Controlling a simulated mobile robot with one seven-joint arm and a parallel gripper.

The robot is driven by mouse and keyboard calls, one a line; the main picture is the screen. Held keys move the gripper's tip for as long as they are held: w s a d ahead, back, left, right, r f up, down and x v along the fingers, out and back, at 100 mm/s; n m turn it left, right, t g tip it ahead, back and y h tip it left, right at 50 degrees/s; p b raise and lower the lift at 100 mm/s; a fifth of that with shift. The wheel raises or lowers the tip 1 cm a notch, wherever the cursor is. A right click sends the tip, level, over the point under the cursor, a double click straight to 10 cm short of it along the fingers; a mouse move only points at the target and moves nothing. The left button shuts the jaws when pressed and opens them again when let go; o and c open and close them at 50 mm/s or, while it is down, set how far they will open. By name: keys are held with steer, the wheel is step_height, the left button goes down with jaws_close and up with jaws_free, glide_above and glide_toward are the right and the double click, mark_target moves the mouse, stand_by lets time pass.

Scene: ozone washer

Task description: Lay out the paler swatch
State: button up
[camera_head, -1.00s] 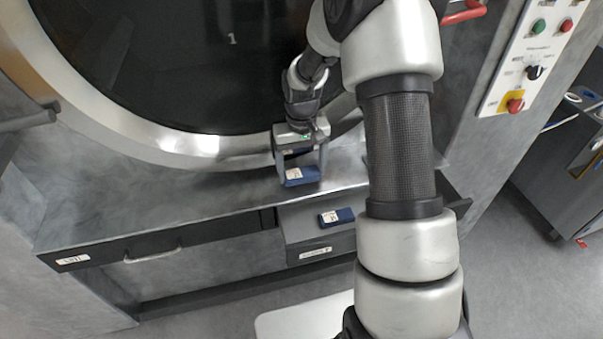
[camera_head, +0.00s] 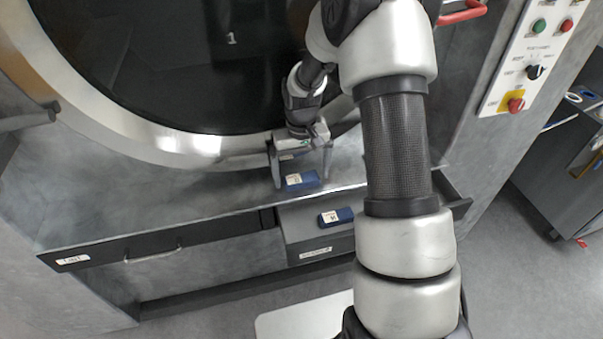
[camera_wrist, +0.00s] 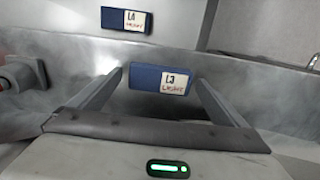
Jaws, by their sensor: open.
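A dark blue swatch (camera_head: 303,181) with a white label lies on the grey ledge (camera_head: 190,200) below the round door. In the wrist view this swatch (camera_wrist: 145,76) reads "L3" with a red word below. My gripper (camera_head: 301,182) is open over it, one finger on each side, with gaps showing. A second dark blue swatch (camera_head: 345,215) lies on the grey drawer unit in front of the ledge. In the wrist view this second swatch (camera_wrist: 115,18) reads "L4"; its red word is hard to read. Both blues look about alike.
The round dark glass door (camera_head: 190,60) with its metal rim stands right behind the ledge. The ledge is clear to the left. A control panel (camera_head: 530,55) with buttons is at the upper right, and a dark cart (camera_head: 560,150) stands beyond it.

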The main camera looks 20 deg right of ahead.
mark_target(301, 178)
step_height(301, 178, up, 12)
steer(key=s+a+r+t, duration=0.1)
steer(key=s+r+t, duration=0.1)
steer(key=s+r, duration=0.85)
steer(key=s+a+r+t, duration=0.1)
steer(key=s+r+t, duration=0.2)
steer(key=s, duration=1.1)
step_height(301, 178, up, 3)
steer(key=shift+a+r+t+p, duration=0.2)
steer(key=shift+a+t+p, duration=0.1)
steer(key=shift+a+t, duration=0.1)
steer(key=shift+f+g, duration=1.2)
steer(key=shift+f, duration=1.3)
steer(key=shift+s+r+t, duration=0.1)
steer(key=shift+r+t, duration=0.45)
steer(key=shift+r, duration=0.65)
steer(key=shift+r+t, duration=0.55)
steer(key=shift+r, duration=0.65)
